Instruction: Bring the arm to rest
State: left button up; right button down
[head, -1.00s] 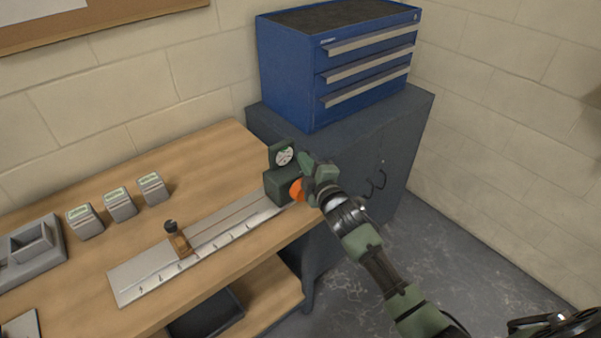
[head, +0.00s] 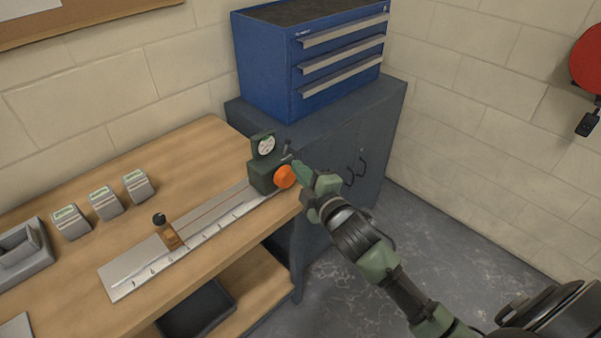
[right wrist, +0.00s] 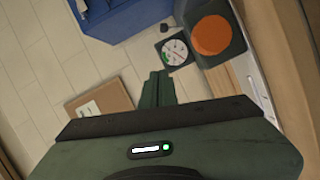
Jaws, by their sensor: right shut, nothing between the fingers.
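My right gripper (head: 297,170) is shut and empty, just right of the green box with the orange knob (head: 285,176) at the right end of the metal rail. In the head view its fingertips are close to the knob; I cannot tell from there whether they touch. In the right wrist view my gripper fingers (right wrist: 157,88) are together, and the orange knob (right wrist: 212,35) and round dial (right wrist: 174,52) show beyond them, apart from the fingers. My right arm reaches in from the lower right. My left gripper is not in view.
The metal rail (head: 205,235) with a brown slider (head: 168,234) lies on the wooden bench (head: 190,150). Several small grey blocks (head: 106,203) stand behind it. A blue drawer chest (head: 270,75) sits on a dark cabinet (head: 385,110). Open floor (head: 420,235) lies to the right.

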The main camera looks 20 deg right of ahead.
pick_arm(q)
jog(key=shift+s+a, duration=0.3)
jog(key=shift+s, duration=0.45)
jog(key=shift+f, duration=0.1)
